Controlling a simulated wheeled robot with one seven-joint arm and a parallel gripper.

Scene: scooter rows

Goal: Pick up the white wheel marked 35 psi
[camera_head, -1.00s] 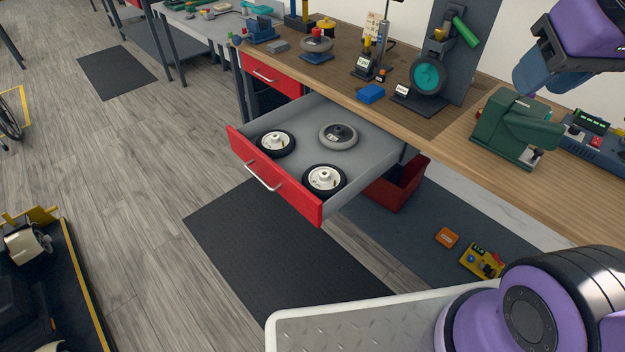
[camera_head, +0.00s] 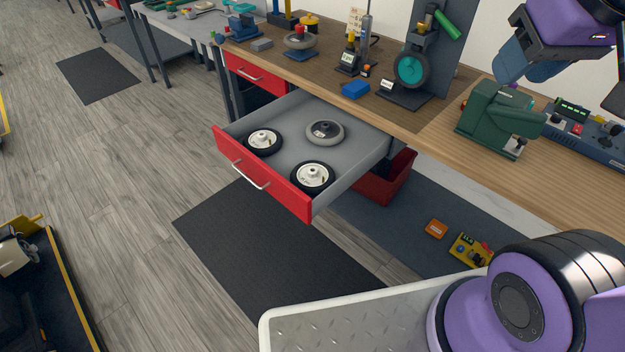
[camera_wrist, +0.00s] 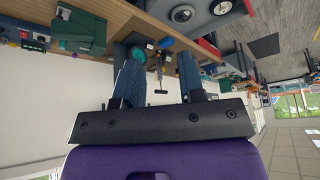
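Two wheels with white hubs and black tyres lie in the open drawer (camera_head: 225,138): one at the left (camera_head: 263,141) and one at the front right (camera_head: 313,177). A grey wheel with a dark hub (camera_head: 325,132) lies behind them. No psi marking is readable on any wheel, so I cannot tell which is 35 psi. My gripper (camera_wrist: 160,58) is open and empty, its two blue fingers apart. In the head view it is at the upper right, above the bench and well away from the drawer. Two wheels also show at the top of the wrist view.
The wooden bench (camera_head: 550,170) holds a green machine (camera_head: 490,112), a blue block (camera_head: 356,89) and a wheel stand (camera_head: 410,72). A red bin (camera_head: 385,180) stands under the bench. The dark floor mat (camera_head: 270,245) before the drawer is clear.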

